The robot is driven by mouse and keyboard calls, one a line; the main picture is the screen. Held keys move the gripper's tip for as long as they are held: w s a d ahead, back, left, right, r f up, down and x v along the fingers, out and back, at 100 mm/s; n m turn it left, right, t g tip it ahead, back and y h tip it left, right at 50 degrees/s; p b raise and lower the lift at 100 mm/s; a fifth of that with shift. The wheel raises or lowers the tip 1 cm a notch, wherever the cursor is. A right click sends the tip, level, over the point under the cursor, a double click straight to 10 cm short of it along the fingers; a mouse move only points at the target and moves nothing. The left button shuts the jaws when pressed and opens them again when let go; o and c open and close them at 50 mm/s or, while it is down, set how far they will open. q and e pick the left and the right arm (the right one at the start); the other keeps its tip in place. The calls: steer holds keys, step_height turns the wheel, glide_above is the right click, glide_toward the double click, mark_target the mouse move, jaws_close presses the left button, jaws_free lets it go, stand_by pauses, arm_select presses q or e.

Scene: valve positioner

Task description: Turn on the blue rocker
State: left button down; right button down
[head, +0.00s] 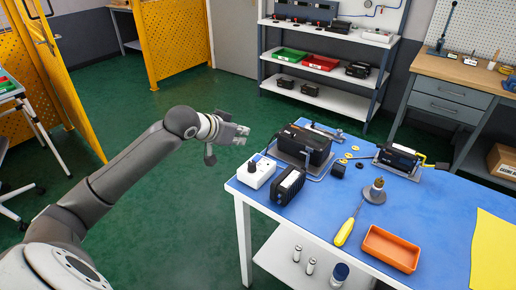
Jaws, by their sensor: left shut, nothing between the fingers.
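A white socket box (257,174) with a black plug in it sits at the near left corner of the blue-topped table (310,215). The blue rocker is too small to make out clearly on it. My left gripper (243,135) reaches in from the left, shut and empty. It is in the air off the table's left edge, up and left of the socket box in the picture and apart from it. My right gripper is not in view.
A black valve positioner (304,144) and a black adapter (287,187) stand close to the socket box. A yellow screwdriver (345,231), an orange tray (390,249) and a yellow sheet (492,252) lie further right. Open green floor (180,230) is left of the table.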

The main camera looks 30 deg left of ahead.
arm_select(q)
glide_above(258, 157)
steer(key=f, duration=0.4)
steer(key=f+p, duration=0.1)
steer(key=shift+s+f, duration=0.35)
steer(key=shift+f, duration=0.05)
steer(key=f, duration=0.3)
steer(key=shift+w+f, duration=0.2)
steer(key=shift+w, duration=0.15)
steer(key=shift+f, duration=0.45)
